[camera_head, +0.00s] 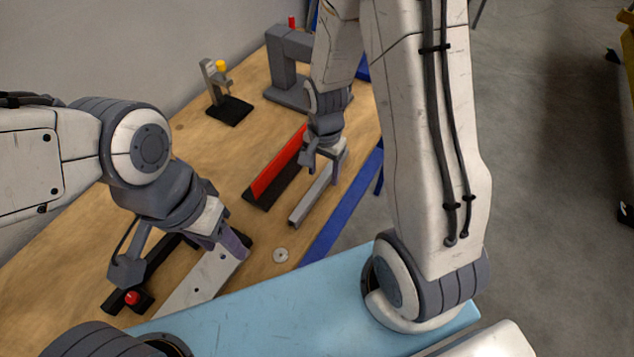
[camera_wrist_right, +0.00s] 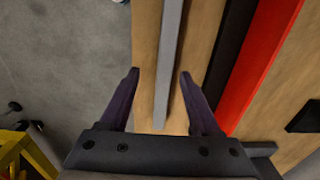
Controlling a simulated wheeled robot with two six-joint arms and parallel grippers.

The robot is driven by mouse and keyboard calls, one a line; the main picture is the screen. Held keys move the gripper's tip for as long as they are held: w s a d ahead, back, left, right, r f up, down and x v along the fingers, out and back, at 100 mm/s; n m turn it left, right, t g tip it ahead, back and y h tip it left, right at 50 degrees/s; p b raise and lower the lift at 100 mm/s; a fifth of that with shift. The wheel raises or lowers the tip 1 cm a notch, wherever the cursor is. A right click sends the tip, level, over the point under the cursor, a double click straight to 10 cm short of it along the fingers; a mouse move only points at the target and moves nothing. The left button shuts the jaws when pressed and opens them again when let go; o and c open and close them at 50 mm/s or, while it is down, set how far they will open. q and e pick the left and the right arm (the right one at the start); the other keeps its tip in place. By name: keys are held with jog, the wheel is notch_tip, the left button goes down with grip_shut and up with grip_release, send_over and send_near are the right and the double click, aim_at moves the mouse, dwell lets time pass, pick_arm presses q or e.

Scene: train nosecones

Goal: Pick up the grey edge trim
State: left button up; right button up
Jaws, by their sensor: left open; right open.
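The grey edge trim (camera_head: 312,199) is a long, narrow bar lying on the wooden table, beside a red strip in a black holder. My right gripper (camera_head: 324,160) is open over the trim's far part in the head view. I cannot tell its exact height above the trim. My left gripper (camera_head: 180,258) is open near a light metal plate with holes (camera_head: 190,292); its grip area is partly hidden.
The red strip (camera_head: 278,163) lies left of the trim. A blue table edge (camera_head: 335,215) runs along the right. A black fixture with a red knob (camera_head: 131,298) is at front left. A small washer (camera_head: 281,255), a yellow-topped stand (camera_head: 222,90) and a grey press (camera_head: 285,65) also stand there.

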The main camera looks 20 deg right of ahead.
aim_at(321, 180)
jog(key=shift+w+a+f+p, duration=0.15)
jog(key=shift+f+p, duration=0.1)
jog(key=shift+f, duration=1)
jog(key=shift+w+f+p, duration=0.15)
jog(key=shift+f+p, duration=0.1)
jog(key=shift+f, duration=0.95)
grip_shut()
